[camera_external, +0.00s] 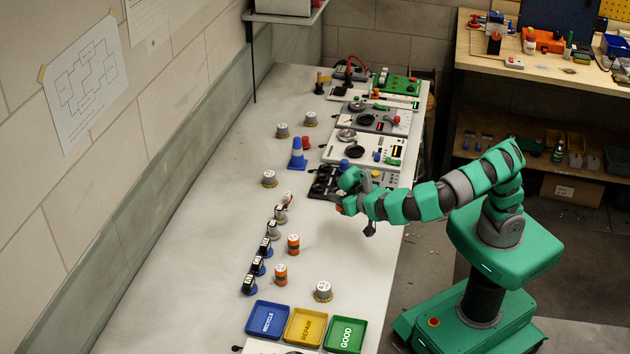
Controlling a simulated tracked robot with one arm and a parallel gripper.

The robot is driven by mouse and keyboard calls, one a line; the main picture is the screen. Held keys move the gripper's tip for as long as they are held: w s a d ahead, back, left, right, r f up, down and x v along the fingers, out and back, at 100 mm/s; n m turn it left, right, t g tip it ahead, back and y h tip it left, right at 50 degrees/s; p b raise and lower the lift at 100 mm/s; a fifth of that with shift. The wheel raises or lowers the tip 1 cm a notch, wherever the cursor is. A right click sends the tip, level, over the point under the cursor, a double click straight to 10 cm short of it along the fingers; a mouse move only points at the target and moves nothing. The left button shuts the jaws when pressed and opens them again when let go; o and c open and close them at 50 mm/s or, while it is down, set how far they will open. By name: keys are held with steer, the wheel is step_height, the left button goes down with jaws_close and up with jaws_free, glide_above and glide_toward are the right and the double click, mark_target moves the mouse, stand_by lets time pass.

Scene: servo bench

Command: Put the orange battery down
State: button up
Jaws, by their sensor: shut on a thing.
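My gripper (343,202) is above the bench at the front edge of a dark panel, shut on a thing. A small bit of orange, the orange battery (340,209), shows at the fingertips. Most of it is hidden by the gripper, and I cannot tell how high it is above the bench.
Blue RECYCLE (252,332), yellow REPAIR (290,340) and green GOOD (330,349) trays lie at the near end. A row of small dark-and-white pieces (265,247) stands to the left. A blue cone (297,160) and several panels stand farther back. The bench's left side is clear.

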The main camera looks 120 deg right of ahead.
steer(key=shift+s+d+f+n+t+y+p, duration=0.65)
steer(key=shift+s+f+n+t+p, duration=0.8)
steer(key=shift+s, duration=1.7)
steer(key=shift+t+h, duration=0.25)
steer(key=shift+t, duration=0.1)
steer(key=w+d+b, duration=0.1)
steer(key=w, duration=0.4)
steer(key=w+d+f, duration=0.1)
steer(key=w+d, duration=0.1)
steer(key=w, duration=0.3)
steer(key=w+d+f+b, duration=0.1)
steer(key=w+d, duration=0.1)
steer(key=w, duration=0.3)
steer(key=shift+w+d+f+b, duration=0.1)
steer(key=shift+f+b, duration=0.1)
steer(key=shift+b, duration=0.1)
steer(key=shift+f+b, duration=0.5)
steer(key=shift+f, duration=1.15)
steer(key=shift+f, duration=0.1)
steer(key=o, duration=1)
steer(key=shift+o, duration=0.2)
